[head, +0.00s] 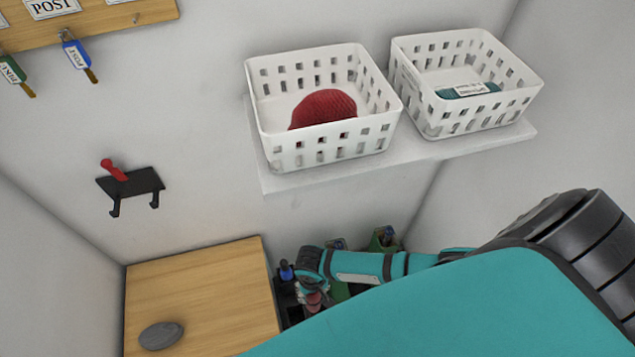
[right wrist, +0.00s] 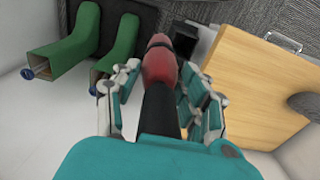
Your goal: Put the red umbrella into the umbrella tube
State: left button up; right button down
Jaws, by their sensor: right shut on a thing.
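The red umbrella (right wrist: 160,68), with a black shaft or handle, is between the fingers of my right gripper (right wrist: 160,95) in the right wrist view. The gripper is shut on it. In the head view my right gripper (head: 313,287) is low, beside the wooden bench, and a bit of the umbrella's red (head: 313,299) shows under it. A dark, upright holder, likely the umbrella tube (right wrist: 186,37), shows just beyond the umbrella's far end. Its opening is mostly hidden, so I cannot tell whether the tip is inside. My left gripper is not in view.
A wooden bench top (head: 200,280) with a grey stone-like object (head: 161,335) stands beside the gripper. Green boots (right wrist: 65,52) stand on a dark tray at the other side. A wall shelf (head: 330,177) with two white baskets is above. A black hook rack (head: 135,183) is on the wall.

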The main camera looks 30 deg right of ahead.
jog(key=shift+w+a+f, duration=0.1)
jog(key=shift+w+a, duration=0.1)
jog(key=shift+a, duration=0.35)
jog(key=shift+w+a, duration=0.15)
jog(key=shift+a, duration=0.4)
jog(key=a+f+b, duration=0.2)
jog(key=f+b, duration=0.4)
jog(key=f, duration=0.1)
jog(key=w+a+f+b, duration=0.1)
jog(key=f+b, duration=0.4)
jog(key=f, duration=0.3)
jog(key=shift+a+b, duration=0.35)
dwell(1.3)
jog(key=shift+f, duration=0.15)
jog(key=c, duration=0.6)
grip_release()
